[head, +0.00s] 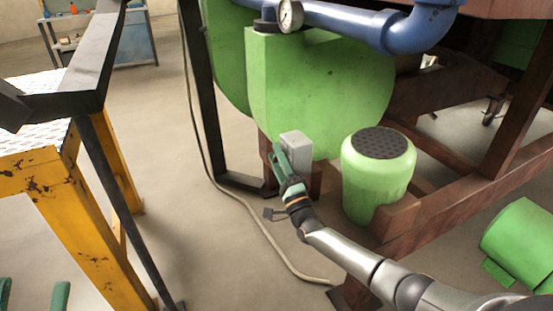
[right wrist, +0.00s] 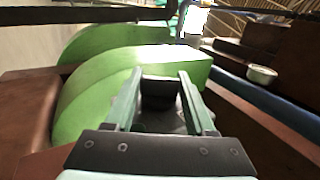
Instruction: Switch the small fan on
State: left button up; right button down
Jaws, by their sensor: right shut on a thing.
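A small grey box (head: 296,149), which looks like the switch box, stands on a post in front of a green rounded casing (head: 315,95), which looks like the fan housing. My right gripper (head: 277,152) is at the left face of the grey box. In the right wrist view its two green fingers (right wrist: 160,85) are on either side of a dark block (right wrist: 160,92), and it is shut on this. The block's setting cannot be read. Two green fingertips of my left gripper (head: 33,292) show apart at the bottom left, with nothing between them.
A green motor-like body (head: 375,175) with a dark perforated top stands right of the box on a brown steel frame (head: 440,215). A blue pipe (head: 345,22) with a gauge (head: 290,15) runs above. A yellow stand (head: 75,225) is at left. A cable (head: 245,205) lies on the floor.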

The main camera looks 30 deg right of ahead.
jog(key=shift+t, duration=0.8)
jog(key=shift+c, duration=1.2)
grip_release()
jog(key=p+v, duration=0.1)
jog(key=v, duration=1.1)
jog(key=shift+s+p, duration=0.25)
jog(key=shift+p, duration=0.15)
jog(key=shift+f, duration=0.1)
jog(key=shift+c, duration=0.3)
